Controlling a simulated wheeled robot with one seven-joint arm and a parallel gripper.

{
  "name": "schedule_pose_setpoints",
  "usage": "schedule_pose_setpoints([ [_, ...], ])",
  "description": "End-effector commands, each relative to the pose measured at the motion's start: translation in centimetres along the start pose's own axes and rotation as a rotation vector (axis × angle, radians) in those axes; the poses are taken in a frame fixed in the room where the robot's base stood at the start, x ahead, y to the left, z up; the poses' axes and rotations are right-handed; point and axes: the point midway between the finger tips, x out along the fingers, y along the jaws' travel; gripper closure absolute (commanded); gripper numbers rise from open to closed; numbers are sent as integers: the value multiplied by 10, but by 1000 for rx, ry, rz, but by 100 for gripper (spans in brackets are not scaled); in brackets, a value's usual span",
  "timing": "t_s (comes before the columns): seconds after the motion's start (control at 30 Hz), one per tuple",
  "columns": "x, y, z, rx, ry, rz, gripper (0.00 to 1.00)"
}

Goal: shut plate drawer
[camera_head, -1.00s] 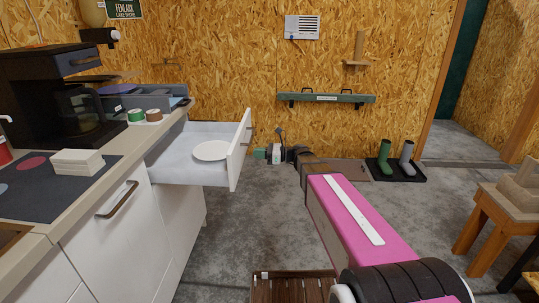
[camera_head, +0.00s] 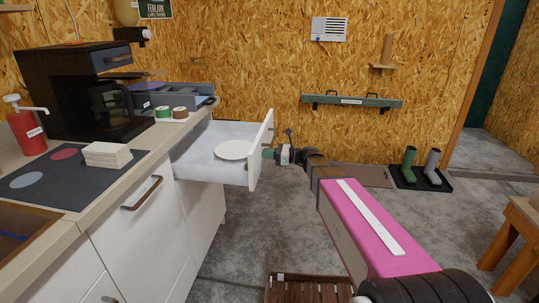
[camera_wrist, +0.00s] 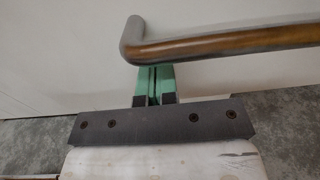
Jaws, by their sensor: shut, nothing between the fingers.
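The plate drawer (camera_head: 205,165) stands pulled out from the white counter, with a white plate (camera_head: 233,150) lying inside it. Its white front panel (camera_head: 262,148) faces right, toward my arm. My gripper (camera_head: 268,153) is at the outer face of that panel in the head view. In the wrist view the green fingers (camera_wrist: 154,84) are shut with nothing between them, just below the brown bar handle (camera_wrist: 225,42) near its bent end. The fingertips reach the white panel (camera_wrist: 70,55); whether they touch it I cannot tell.
A coffee machine (camera_head: 85,92), a red pump bottle (camera_head: 25,128) and a stack of white napkins (camera_head: 107,154) stand on the counter. A slatted crate (camera_head: 310,288) is on the floor below my arm. Boots (camera_head: 420,168) stand on a mat at the right.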

Motion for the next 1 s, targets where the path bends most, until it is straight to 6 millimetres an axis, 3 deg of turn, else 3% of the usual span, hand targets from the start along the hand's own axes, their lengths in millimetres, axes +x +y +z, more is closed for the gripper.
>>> schedule_pose_setpoints([
  [0.27, 52, -1, 0, -1, 0, 4, 100],
  [1.0, 254, -1, 0, 0, -1, 4, 100],
])
